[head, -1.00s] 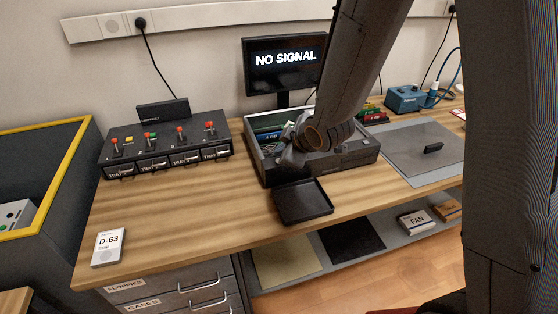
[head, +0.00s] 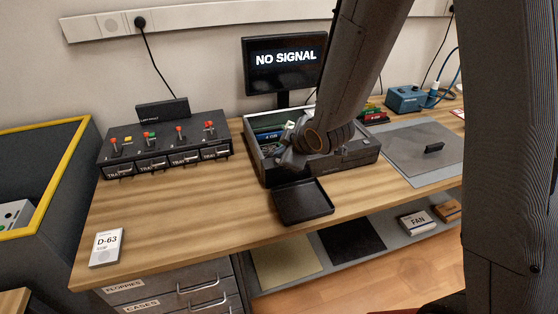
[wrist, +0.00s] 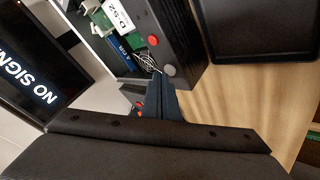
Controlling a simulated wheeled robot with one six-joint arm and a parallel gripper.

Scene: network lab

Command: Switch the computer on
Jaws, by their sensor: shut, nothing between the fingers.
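The computer (head: 345,160) is a dark open-topped case on the bench, with boards and cables inside. My gripper (head: 287,159) is at the case's front left corner in the head view. In the wrist view its shut, empty fingertips (wrist: 159,78) are close beside the grey button; I cannot tell whether they touch it. The monitor (head: 285,62) behind reads NO SIGNAL.
A black tray (head: 303,203) lies in front of the case. A tester box with red levers (head: 165,145) stands at left, a D-63 card (head: 107,248) at front left. A grey mat (head: 412,160) and a blue box (head: 405,99) are at right. The left-middle bench is clear.

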